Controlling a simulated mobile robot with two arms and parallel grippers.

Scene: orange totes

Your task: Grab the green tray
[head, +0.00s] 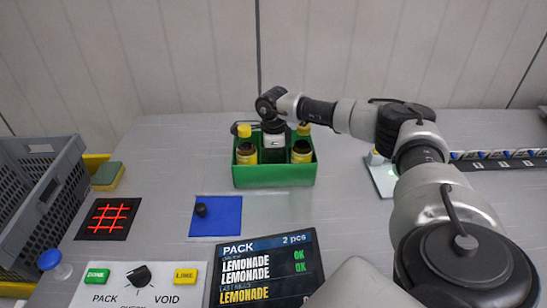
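The green tray (274,177) stands on the grey table at the back, near the middle of the head view. It holds dark bottles with yellow caps, one on the left (246,152) and one on the right (302,152). My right arm reaches in from the right, and my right gripper (274,148) points down over the tray's middle, between the two bottles. Its fingertips are hard to make out, so I cannot tell whether it touches or holds the tray. My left gripper is not in view.
A blue mat (222,222) with a small black knob-like piece lies in front of the tray. A display (265,270) reads PACK, LEMONADE. A grey crate (40,190) stands at the left, beside a black pad with a red grid (108,218).

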